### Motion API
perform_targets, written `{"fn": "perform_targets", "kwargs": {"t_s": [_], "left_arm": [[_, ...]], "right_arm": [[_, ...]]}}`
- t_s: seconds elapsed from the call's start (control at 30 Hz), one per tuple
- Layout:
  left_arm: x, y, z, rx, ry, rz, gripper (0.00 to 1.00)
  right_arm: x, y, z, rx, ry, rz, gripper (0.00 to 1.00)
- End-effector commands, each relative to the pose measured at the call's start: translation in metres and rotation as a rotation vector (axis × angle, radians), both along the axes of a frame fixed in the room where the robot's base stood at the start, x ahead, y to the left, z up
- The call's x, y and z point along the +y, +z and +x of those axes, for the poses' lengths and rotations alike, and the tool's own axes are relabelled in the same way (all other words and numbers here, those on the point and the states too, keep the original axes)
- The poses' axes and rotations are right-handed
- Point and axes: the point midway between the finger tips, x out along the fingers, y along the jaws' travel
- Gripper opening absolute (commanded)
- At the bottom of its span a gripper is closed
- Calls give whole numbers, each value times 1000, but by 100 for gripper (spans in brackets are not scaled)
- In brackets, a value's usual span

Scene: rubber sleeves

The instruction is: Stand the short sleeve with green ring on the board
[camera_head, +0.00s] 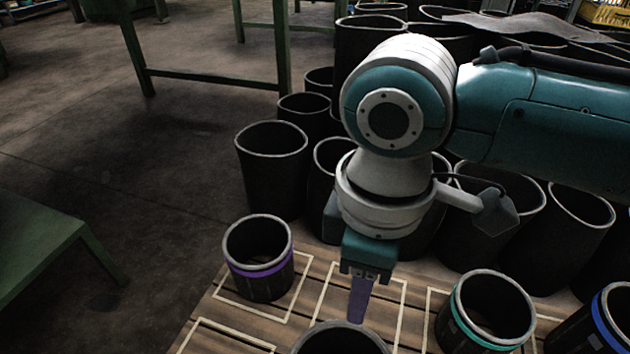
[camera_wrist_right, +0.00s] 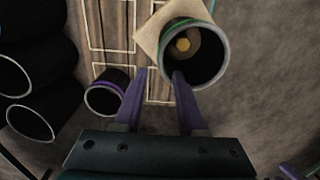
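A short black sleeve (camera_head: 340,341) stands at the bottom edge of the head view, mostly cut off, with its ring out of sight. In the right wrist view a wide sleeve (camera_wrist_right: 222,68), probably the same one, shows a green band at its far side and stands on a tan square. My right gripper (camera_head: 360,300) points down at this sleeve's far rim. In the wrist view its two purple fingers (camera_wrist_right: 160,74) are apart, the rim's near left side around the gap between them. I cannot tell whether they touch it. My left gripper is not in view.
The slatted wooden board (camera_head: 315,290) has pale outlined squares. On it stand a purple-ringed sleeve (camera_head: 258,260), a teal-ringed sleeve (camera_head: 452,335) and a blue-ringed sleeve (camera_head: 577,335). Several tall black sleeves (camera_head: 272,175) crowd behind. A green table (camera_head: 38,248) is at left.

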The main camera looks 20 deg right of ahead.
Motion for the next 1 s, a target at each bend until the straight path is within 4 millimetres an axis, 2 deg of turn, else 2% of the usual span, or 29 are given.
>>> {"fn": "perform_targets", "kwargs": {"t_s": [0.03,0.1,0.27,0.4,0.5,0.57,0.67,0.8,0.9,1.0], "left_arm": [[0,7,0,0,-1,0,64],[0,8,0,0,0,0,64],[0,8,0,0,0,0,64],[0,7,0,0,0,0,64],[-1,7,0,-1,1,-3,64],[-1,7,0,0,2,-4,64],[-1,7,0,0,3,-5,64],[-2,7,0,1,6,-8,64],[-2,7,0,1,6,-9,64],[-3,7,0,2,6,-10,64]], "right_arm": [[0,8,0,0,0,0,40],[0,11,0,1,0,-1,40],[5,10,-5,0,0,17,40],[35,8,-30,-17,-22,122,40],[55,14,-52,-56,-106,234,40],[57,20,-63,-89,-195,285,40],[38,29,-79,-146,-374,317,40],[-13,37,-102,-219,-613,263,40],[-46,43,-118,-257,-725,201,40],[-66,46,-128,-278,-784,157,40]]}}
